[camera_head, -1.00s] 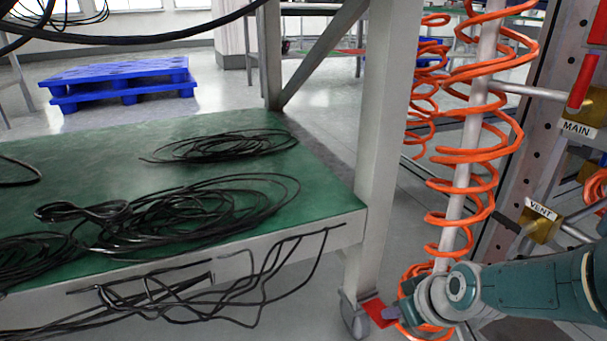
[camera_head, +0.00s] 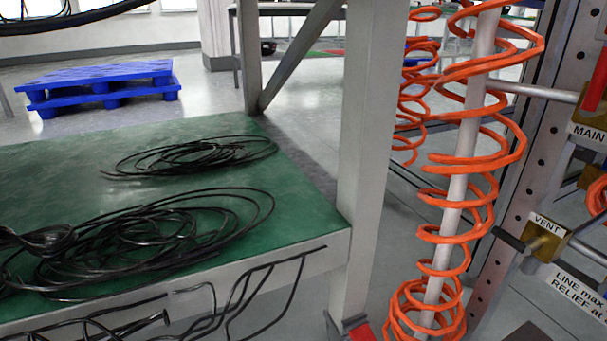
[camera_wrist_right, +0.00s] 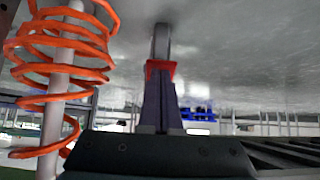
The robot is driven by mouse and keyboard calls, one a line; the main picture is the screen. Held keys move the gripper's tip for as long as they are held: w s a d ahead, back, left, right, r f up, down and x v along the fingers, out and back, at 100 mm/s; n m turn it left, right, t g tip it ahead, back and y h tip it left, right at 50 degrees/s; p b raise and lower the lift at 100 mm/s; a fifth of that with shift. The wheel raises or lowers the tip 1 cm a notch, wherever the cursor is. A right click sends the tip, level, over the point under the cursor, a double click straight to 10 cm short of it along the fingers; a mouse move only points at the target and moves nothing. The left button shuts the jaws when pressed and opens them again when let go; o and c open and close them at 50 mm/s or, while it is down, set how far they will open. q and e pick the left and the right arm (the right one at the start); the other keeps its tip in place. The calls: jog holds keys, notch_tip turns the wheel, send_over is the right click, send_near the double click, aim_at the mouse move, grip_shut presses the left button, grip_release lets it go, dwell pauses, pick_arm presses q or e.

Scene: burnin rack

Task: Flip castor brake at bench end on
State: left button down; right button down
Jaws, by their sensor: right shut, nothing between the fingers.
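The castor brake is a red tab at the foot of the bench leg, cut off at the bottom edge of the head view (camera_head: 362,332). In the right wrist view, where the floor fills the top of the picture, the red brake (camera_wrist_right: 160,67) sits below the grey castor (camera_wrist_right: 161,42). My right gripper (camera_wrist_right: 160,84) is shut and empty, its fingertips right at the red tab. I cannot tell whether they touch, or the tab's exact tilt. My right gripper is out of the head view. My left gripper is in neither view.
An orange coiled hose (camera_head: 455,235) hangs round a pale pole right of the bench leg (camera_head: 368,150). Valves labelled VENT (camera_head: 545,245) and MAIN are on the rack at right. Black cables (camera_head: 150,240) lie on the green bench (camera_head: 310,205) and hang off its front. A blue pallet (camera_head: 100,82) stands behind.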

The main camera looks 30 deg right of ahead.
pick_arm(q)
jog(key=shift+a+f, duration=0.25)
pick_arm(e)
jog(key=shift+s+f, duration=0.1)
jog(key=shift+f, duration=0.25)
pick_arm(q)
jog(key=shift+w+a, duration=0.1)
